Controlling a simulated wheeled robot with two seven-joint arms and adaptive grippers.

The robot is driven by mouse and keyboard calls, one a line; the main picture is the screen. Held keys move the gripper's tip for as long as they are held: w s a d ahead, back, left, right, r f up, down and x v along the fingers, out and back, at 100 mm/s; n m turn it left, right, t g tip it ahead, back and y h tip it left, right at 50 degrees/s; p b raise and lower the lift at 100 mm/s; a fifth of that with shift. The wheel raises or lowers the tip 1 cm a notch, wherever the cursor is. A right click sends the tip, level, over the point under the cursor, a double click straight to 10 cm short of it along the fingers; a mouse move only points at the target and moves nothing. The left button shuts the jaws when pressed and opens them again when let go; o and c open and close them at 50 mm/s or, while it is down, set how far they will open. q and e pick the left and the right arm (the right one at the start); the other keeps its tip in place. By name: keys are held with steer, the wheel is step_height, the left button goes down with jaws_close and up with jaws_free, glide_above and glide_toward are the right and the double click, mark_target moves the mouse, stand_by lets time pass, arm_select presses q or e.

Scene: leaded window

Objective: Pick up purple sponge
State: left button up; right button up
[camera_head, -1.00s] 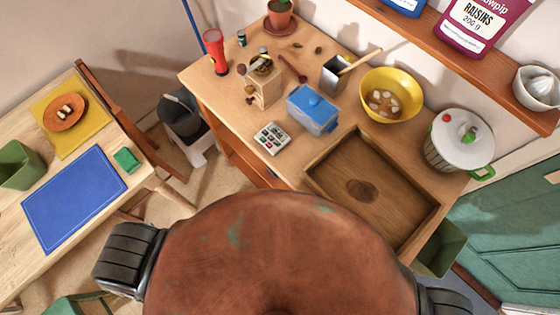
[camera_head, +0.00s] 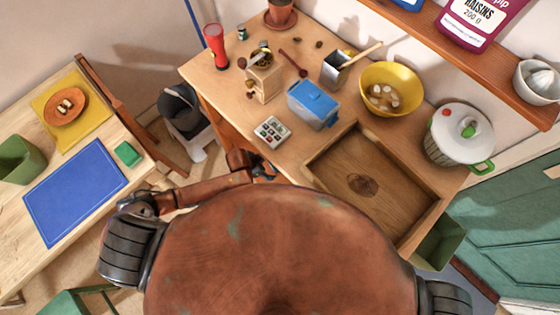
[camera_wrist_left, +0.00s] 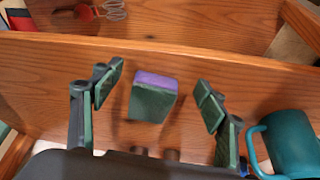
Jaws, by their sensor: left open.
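The purple sponge (camera_wrist_left: 152,95) shows in the left wrist view as a small block with a purple top and a dark green face. It rests on a wooden shelf surface, between the spread fingers of my left gripper (camera_wrist_left: 160,98). The fingers stand apart from it on both sides, so the gripper is open and empty. In the head view my left gripper (camera_head: 263,170) is at the counter's front edge, partly hidden by my own body. The sponge is not visible in that view. My right gripper is not in view.
A teal mug (camera_wrist_left: 290,145) stands close to the right of my left gripper. A wooden board edge (camera_wrist_left: 150,45) runs behind the sponge, with a whisk (camera_wrist_left: 115,9) beyond.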

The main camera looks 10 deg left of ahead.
arm_select(q)
steer(key=shift+w+d, duration=0.95)
steer(key=shift+w, duration=0.15)
steer(key=w+d, duration=0.1)
steer(key=w+d+b, duration=0.1)
steer(key=w+d, duration=0.1)
steer(key=shift+f, duration=0.55)
steer(key=shift+f, duration=0.25)
steer(key=c, duration=0.8)
